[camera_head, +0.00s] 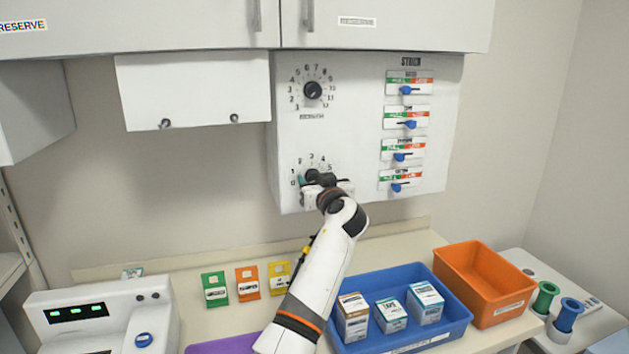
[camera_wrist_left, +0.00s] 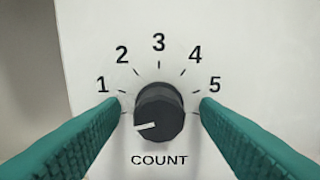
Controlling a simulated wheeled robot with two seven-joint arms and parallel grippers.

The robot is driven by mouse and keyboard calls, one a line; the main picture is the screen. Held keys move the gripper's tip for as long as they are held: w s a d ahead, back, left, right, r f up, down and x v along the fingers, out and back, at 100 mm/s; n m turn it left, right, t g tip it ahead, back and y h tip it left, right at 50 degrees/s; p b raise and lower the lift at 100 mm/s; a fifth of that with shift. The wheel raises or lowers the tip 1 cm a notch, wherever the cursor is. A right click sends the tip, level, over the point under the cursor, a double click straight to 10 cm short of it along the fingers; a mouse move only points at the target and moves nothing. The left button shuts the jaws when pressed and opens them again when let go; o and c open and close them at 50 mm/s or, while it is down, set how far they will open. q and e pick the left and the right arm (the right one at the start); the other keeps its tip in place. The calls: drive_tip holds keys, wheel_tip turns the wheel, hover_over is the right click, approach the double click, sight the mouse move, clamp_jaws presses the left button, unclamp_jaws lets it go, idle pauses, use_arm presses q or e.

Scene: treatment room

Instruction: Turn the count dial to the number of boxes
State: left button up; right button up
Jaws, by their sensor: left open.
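The count dial (camera_wrist_left: 159,112) is a dark round knob on a white panel, with numbers 1 to 5 above it and COUNT below. Its white mark points to the lower left, below the 1. My left gripper (camera_wrist_left: 160,106) is open, with one teal finger on each side of the dial; contact is not clear. In the head view my left gripper (camera_head: 319,181) is at the lower dial and partly hides it. Three boxes, a brown one (camera_head: 353,319), a teal one (camera_head: 391,315) and a blue one (camera_head: 425,302), stand in the blue tray (camera_head: 442,337).
An upper dial (camera_head: 313,90) and several blue sliders (camera_head: 405,90) are on the same stock panel (camera_head: 350,140). Below are an orange bin (camera_head: 487,285), coloured cards (camera_head: 248,284) and a white machine (camera_head: 100,318). A cabinet (camera_head: 150,25) hangs above.

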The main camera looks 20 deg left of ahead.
use_arm(q)
drive_tip(key=c, duration=1)
